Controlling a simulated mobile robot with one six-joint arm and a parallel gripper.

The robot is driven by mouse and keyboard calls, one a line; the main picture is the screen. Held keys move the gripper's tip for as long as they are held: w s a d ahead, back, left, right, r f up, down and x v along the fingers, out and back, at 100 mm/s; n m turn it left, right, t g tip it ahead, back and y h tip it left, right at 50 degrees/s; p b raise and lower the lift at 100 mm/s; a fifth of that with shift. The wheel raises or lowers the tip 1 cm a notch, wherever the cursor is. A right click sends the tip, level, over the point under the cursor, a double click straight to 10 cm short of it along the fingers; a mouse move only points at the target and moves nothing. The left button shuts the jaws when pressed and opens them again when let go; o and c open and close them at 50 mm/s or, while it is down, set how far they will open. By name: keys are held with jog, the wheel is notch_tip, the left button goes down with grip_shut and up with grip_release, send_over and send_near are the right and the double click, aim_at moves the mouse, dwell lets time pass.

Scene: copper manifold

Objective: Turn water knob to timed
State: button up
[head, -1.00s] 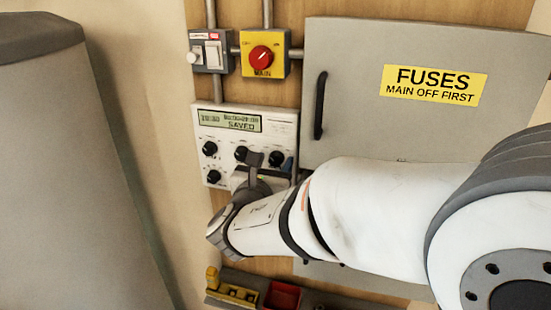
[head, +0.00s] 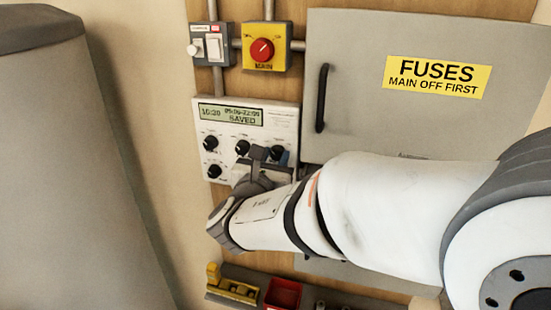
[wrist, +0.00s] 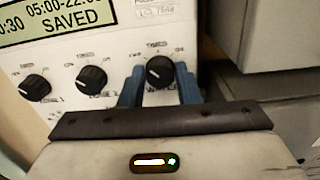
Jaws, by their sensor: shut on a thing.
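The white control panel (head: 216,168) has a green display (head: 231,115) reading SAVED and several black knobs. The rightmost upper knob (wrist: 160,71) sits between the blue fingers of my gripper (wrist: 159,80), one finger on each side, and the gripper is shut on it. A pale mark on the knob seems to point up and left. In the head view the knob (head: 277,152) shows just above my gripper.
Two more knobs (wrist: 91,78) and (wrist: 35,87) stand to the left on the panel. A red MAIN switch (head: 262,50) and a light switch box (head: 209,46) are above. A grey fuse cabinet (head: 350,60) is close on the right. A shelf with a red bin (head: 283,294) is below.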

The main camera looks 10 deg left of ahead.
jog(key=m+b, duration=0.1)
jog(key=b, duration=0.1)
jog(key=m+b, duration=0.1)
jog(key=b, duration=0.1)
jog(key=shift+f, duration=0.35)
jog(key=m+b, duration=0.2)
jog(key=b, duration=0.2)
jog(key=shift+b, duration=0.4)
jog(key=m+b, duration=0.3)
jog(key=b, duration=0.2)
jog(key=shift+d+r+m, duration=0.1)
jog(key=shift+m, duration=0.2)
jog(key=shift+r+m+b, duration=0.15)
jog(key=shift+m+b, duration=0.25)
jog(key=shift+b, duration=0.35)
jog(key=shift+r, duration=0.1)
jog(key=o, duration=1)
jog(key=shift+c, duration=0.2)
